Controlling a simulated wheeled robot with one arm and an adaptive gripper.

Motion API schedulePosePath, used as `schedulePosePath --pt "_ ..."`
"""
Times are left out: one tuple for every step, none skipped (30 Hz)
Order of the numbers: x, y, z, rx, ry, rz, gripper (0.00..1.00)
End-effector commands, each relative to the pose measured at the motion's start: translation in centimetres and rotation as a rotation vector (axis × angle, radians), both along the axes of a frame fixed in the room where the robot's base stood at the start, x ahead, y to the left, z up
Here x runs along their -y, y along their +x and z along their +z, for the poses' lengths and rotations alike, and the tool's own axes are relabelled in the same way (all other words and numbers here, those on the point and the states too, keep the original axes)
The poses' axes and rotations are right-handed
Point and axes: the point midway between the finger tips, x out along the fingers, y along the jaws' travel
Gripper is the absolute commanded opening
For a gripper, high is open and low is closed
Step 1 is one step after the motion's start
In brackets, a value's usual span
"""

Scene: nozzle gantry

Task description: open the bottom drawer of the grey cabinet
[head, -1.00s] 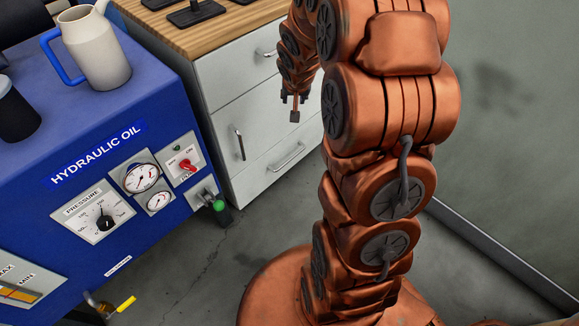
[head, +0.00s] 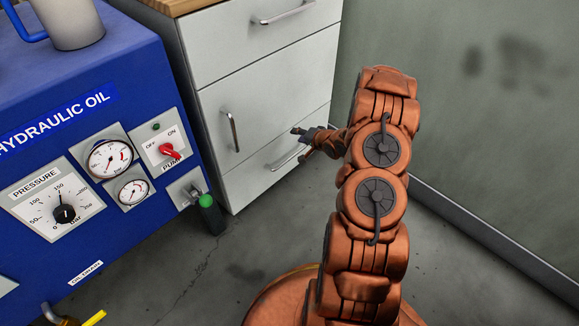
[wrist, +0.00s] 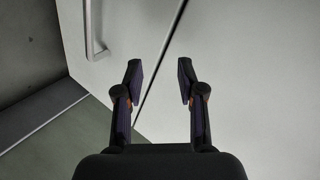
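The grey cabinet (head: 265,85) stands behind the blue unit. Its bottom drawer (head: 250,185) is shut, flush with the front, and has a bar handle (head: 285,160). My gripper (head: 299,143) is in front of the cabinet near the right end of that handle. In the wrist view my gripper (wrist: 160,68) is open, with nothing between its fingers. It faces the cabinet front across a panel seam. A bar handle (wrist: 90,35), apparently the bottom drawer's, is at upper left there, apart from the fingers.
A middle panel with an upright handle (head: 231,131) and a top drawer with a handle (head: 283,14) are above. A wall (head: 490,120) is at right. Open floor (head: 230,260) lies in front.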

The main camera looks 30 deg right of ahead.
Motion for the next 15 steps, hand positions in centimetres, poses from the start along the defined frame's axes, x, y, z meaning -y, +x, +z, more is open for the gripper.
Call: schedulePosePath --pt "0.1 -0.6 -3.2 0.022 0.052 -0.009 0.39" --pt "0.1 -0.7 -4.1 0.041 0.082 -0.012 0.39" --pt "0.1 -1.0 -5.4 0.064 0.121 -0.016 0.39" --pt "0.0 -1.2 -6.3 0.083 0.152 -0.017 0.39" --pt "0.0 -1.5 -7.2 0.098 0.183 -0.021 0.39" --pt "-0.1 -1.9 -8.2 0.121 0.220 -0.022 0.39" --pt "-0.2 -2.1 -8.8 0.138 0.249 -0.024 0.39" --pt "-0.3 -2.4 -9.6 0.150 0.277 -0.026 0.39" --pt "-0.5 -2.8 -10.4 0.166 0.310 -0.029 0.39" --pt "-0.6 -3.0 -10.8 0.181 0.334 -0.029 0.39" --pt "-0.6 -3.2 -11.2 0.191 0.354 -0.029 0.39" --pt "-0.7 -3.6 -11.7 0.202 0.380 -0.032 0.39" --pt "-0.8 -3.7 -12.1 0.210 0.395 -0.033 0.39" --pt "-0.9 -3.9 -12.3 0.218 0.409 -0.032 0.39" --pt "-1.0 -4.1 -12.5 0.227 0.425 -0.032 0.39"
